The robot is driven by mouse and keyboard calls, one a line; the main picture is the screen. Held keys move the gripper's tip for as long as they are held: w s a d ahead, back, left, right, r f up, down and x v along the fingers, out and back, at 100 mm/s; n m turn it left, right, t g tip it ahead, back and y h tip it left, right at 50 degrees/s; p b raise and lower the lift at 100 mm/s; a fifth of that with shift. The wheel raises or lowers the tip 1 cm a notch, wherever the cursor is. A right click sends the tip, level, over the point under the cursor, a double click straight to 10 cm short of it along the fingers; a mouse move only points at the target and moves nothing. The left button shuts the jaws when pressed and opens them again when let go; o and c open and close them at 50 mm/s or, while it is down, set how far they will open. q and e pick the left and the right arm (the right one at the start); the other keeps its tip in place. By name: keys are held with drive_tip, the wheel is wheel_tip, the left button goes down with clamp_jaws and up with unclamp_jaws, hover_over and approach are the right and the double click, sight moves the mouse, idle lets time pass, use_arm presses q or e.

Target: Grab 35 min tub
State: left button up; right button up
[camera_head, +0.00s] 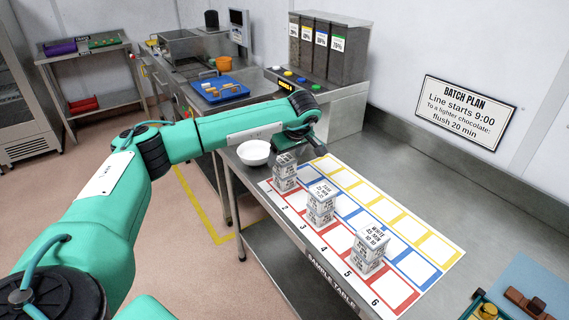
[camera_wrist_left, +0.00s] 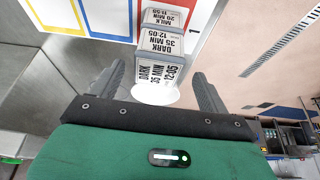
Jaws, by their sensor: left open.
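The 35 min tub (camera_wrist_left: 165,68) shows in the left wrist view, with its dark 35 min 12:05 label on lid and side. It sits on a milk 20 min tub (camera_wrist_left: 165,17). In the head view this stack (camera_head: 285,172) stands at the near-row end by number 1. My left gripper (camera_head: 312,150) is open just behind the stack. In the left wrist view its fingers (camera_wrist_left: 159,76) appear on either side of the tub, with gaps; contact is not visible. My right gripper is out of view.
A white bowl (camera_head: 254,152) stands close to the left of the stack. Other tub stacks stand near number 3 (camera_head: 321,204) and number 5 (camera_head: 370,249), the latter topped by a white-labelled tub. The blue and yellow mat squares (camera_head: 398,222) are largely clear.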

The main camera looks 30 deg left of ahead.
sight(286, 159)
use_arm(q)
drive_tip(key=p+x, duration=0.1)
drive_tip(key=x, duration=0.2)
drive_tip(key=shift+w+f, duration=0.2)
drive_tip(key=shift+f, duration=0.3)
drive_tip(key=c, duration=1.1)
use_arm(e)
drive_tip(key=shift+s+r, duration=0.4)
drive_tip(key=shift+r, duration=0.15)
